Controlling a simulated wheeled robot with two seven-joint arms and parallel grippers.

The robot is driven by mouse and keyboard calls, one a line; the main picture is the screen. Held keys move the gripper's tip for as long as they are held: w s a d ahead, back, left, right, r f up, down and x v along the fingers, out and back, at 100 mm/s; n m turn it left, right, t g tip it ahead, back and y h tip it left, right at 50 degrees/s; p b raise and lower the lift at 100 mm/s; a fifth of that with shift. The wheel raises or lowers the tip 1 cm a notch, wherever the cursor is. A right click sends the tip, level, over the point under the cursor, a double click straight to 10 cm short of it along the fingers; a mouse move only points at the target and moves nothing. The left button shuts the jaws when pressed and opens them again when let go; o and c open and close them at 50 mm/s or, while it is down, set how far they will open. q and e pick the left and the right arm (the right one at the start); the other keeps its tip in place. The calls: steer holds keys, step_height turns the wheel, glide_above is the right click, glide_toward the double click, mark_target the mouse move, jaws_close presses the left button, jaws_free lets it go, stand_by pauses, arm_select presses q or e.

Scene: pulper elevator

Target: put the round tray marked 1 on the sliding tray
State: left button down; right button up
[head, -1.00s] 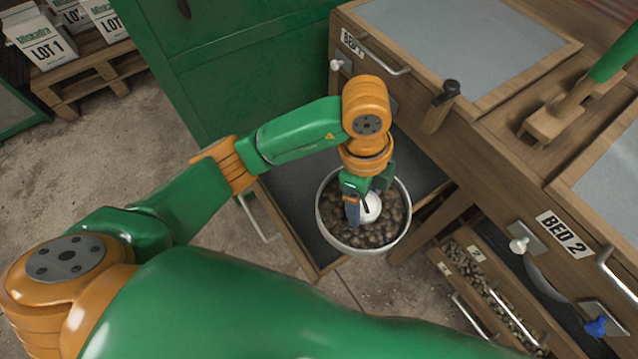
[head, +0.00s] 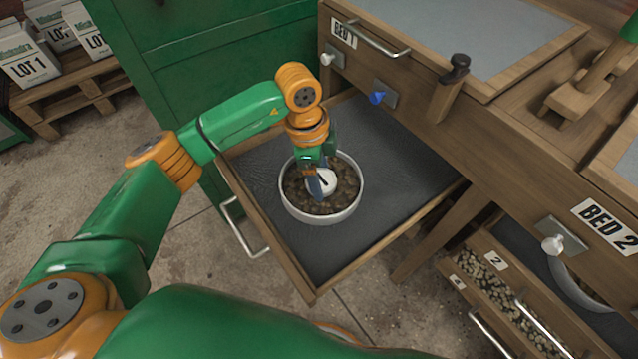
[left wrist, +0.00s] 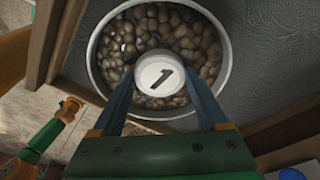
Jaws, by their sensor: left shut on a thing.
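The round tray marked 1 (head: 333,212) is a white-rimmed pan full of brown beans or nuts, with a white round knob in its middle. The knob (left wrist: 160,74) bears a black 1 in the left wrist view. My left gripper (head: 318,184) is shut on this knob, its fingers on either side. The pan is over the dark surface of the pulled-out sliding tray (head: 385,160), at its left part. It looks upright; I cannot tell whether it rests on the surface or hangs just above. My right gripper is not in view.
The sliding tray has a wooden rim and a metal handle (head: 243,232). The BED 1 cabinet (head: 420,85) stands behind it, with a blue knob (head: 378,98). A drawer of beans (head: 500,290) is open at lower right. The sliding tray's right half is clear.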

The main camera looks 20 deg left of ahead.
arm_select(q)
step_height(320, 180, down, 3)
steer(key=shift+w+a+f, duration=0.1)
steer(key=shift+a+f, duration=0.05)
steer(key=shift+f, duration=0.05)
jaws_free()
steer(key=r, duration=0.4)
steer(key=a+r, duration=0.1)
steer(key=r, duration=0.3)
steer(key=r+p, duration=0.1)
steer(key=r, duration=0.3)
steer(key=shift+a, duration=0.3)
